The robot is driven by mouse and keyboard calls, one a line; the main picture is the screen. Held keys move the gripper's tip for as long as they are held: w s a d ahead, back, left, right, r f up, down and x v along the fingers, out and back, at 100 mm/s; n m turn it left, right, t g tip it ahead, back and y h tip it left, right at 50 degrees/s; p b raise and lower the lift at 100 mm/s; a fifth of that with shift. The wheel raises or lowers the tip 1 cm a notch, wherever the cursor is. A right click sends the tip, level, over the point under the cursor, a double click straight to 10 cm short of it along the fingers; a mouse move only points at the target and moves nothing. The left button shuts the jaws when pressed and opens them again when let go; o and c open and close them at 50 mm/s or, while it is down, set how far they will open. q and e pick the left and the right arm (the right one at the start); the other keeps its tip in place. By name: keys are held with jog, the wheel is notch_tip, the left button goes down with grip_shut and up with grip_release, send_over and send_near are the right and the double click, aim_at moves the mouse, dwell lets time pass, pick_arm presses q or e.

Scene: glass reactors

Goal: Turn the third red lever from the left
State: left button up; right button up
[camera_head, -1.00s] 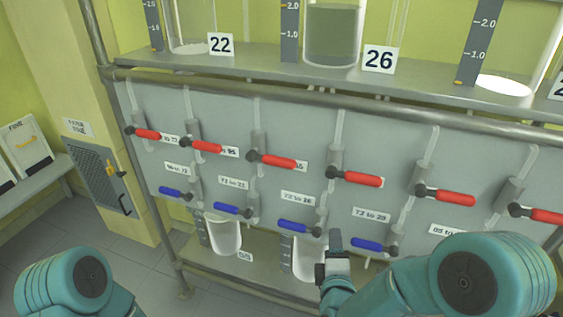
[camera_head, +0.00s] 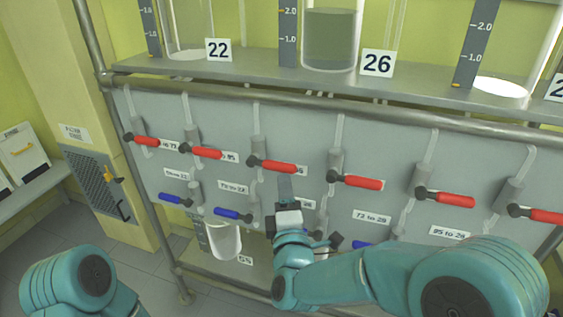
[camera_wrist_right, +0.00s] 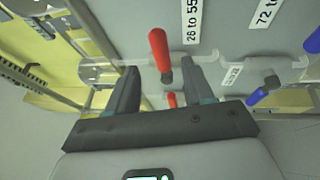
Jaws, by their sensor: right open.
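The third red lever from the left (camera_head: 277,166) lies nearly level on the grey panel, its dark pivot at its left end. My right gripper (camera_head: 285,182) is open just below this lever in the head view, fingers pointing up at it. In the right wrist view, a red handle (camera_wrist_right: 158,45), apparently the same lever, shows ahead between the two open fingers (camera_wrist_right: 160,70), not gripped. Its dark pivot is near the fingertips. Only a teal part of my left arm shows at lower left; its gripper is out of view.
Neighbouring red levers stand left (camera_head: 207,152) and right (camera_head: 360,182) of it. A blue lever (camera_head: 232,215) sits lower left; others are partly hidden by my right arm. A metal rail (camera_head: 330,101) and a shelf with glass vessels (camera_head: 330,40) run above.

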aim_at(281, 171)
jog(key=w, duration=0.2)
jog(key=w+p, duration=0.1)
jog(key=w, duration=0.2)
jog(key=w+a+r, duration=0.1)
jog(key=w, duration=0.1)
jog(key=shift+w, duration=0.15)
jog(key=shift+w+d+r+p, duration=0.1)
jog(key=shift+w+p, duration=0.25)
jog(key=shift+w, duration=0.25)
grip_shut()
